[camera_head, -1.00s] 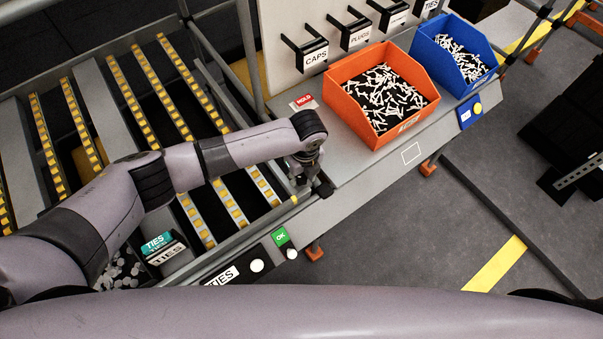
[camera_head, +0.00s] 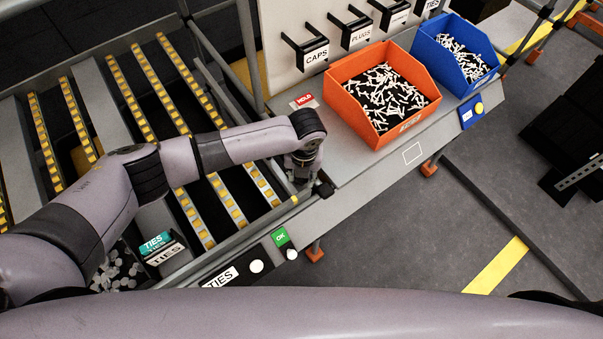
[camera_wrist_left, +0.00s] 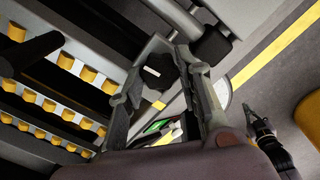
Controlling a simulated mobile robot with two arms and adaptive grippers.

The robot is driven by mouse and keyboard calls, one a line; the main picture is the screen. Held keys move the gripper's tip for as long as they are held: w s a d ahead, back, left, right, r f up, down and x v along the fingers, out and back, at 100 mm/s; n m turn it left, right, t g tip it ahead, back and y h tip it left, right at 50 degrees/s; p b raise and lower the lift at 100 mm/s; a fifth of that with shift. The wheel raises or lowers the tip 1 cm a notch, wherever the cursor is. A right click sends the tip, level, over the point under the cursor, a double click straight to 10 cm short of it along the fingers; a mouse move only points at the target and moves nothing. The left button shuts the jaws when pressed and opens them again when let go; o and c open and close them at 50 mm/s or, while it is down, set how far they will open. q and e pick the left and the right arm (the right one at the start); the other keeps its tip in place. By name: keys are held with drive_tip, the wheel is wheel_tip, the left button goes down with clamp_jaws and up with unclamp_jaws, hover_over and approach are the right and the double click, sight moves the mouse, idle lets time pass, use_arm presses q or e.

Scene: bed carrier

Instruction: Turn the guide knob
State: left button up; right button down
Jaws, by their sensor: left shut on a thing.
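My left gripper (camera_head: 300,177) is at the front corner of the roller rack, pointing down below the wrist. In the left wrist view, its two fingers (camera_wrist_left: 160,85) stand either side of the dark guide knob (camera_wrist_left: 158,70), which has a white mark on its face. The gripper is shut on the knob. In the head view the wrist and fingers hide the knob. A dark gripper-like part, apparently my right gripper (camera_wrist_left: 262,128), shows at the right of the left wrist view. It is too small to tell its finger state.
An orange bin (camera_head: 345,70) and a blue bin (camera_head: 428,48) stand on the grey bench (camera_head: 345,160) right of the gripper. A red HOLD label (camera_head: 304,100) lies behind it. A green OK label (camera_head: 281,237) and white buttons are in front.

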sight(304, 181)
idle(0.4)
use_arm(q)
drive_tip(key=o, duration=1.1)
drive_tip(key=shift+o, duration=0.2)
wheel_tip(304, 181, up, 12)
drive_tip(key=shift+s+d, duration=0.25)
drive_tip(key=shift+s, duration=0.2)
